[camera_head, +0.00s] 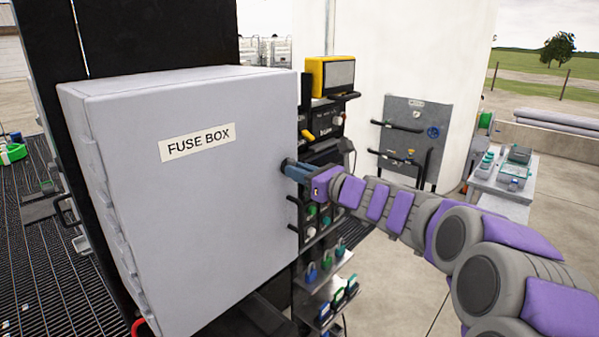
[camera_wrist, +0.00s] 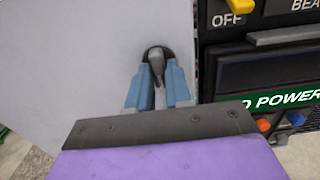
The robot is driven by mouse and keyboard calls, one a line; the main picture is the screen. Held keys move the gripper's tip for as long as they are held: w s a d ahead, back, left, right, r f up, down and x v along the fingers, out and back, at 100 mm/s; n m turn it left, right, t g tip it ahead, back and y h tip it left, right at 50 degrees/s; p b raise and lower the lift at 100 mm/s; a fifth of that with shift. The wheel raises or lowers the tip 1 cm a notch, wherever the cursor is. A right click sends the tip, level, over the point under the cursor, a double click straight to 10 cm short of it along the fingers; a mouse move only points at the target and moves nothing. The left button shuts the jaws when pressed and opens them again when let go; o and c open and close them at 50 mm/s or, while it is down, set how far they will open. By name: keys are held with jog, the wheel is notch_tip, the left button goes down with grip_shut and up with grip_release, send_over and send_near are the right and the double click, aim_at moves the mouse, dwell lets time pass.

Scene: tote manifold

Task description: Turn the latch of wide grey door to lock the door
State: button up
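The wide grey door (camera_head: 200,200) is the front of the fuse box, with a "FUSE BOX" label, and it fills the left of the wrist view (camera_wrist: 70,60). Its latch is a small grey lever on a dark round base (camera_wrist: 155,56) near the door's right edge. The lever points down, tilted slightly to the right. My gripper (camera_head: 288,168) is at that edge, its blue fingers (camera_wrist: 158,78) on either side of the lever and close against it. The latch is hidden behind my gripper in the head view.
A black equipment panel (camera_wrist: 270,70) with switches stands just right of the door. A yellow device (camera_head: 332,75) is above it, and shelves with padlocks (camera_head: 325,275) are below. A grey board with handles (camera_head: 412,140) and a side table (camera_head: 500,185) stand further right.

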grip_shut()
jog(key=shift+n+b, duration=0.3)
jog(key=n+b, duration=0.3)
jog(key=shift+f+n, duration=0.1)
jog(key=shift+n, duration=0.2)
jog(key=n+b, duration=0.3)
jog(key=n, duration=0.1)
jog(key=shift+n, duration=0.3)
jog(key=n+b, duration=0.5)
jog(key=shift+f, duration=0.1)
jog(key=shift+n+b, duration=1.65)
jog(key=shift+n, duration=0.35)
jog(key=shift+o, duration=2.3)
grip_release()
jog(key=shift+a, duration=0.1)
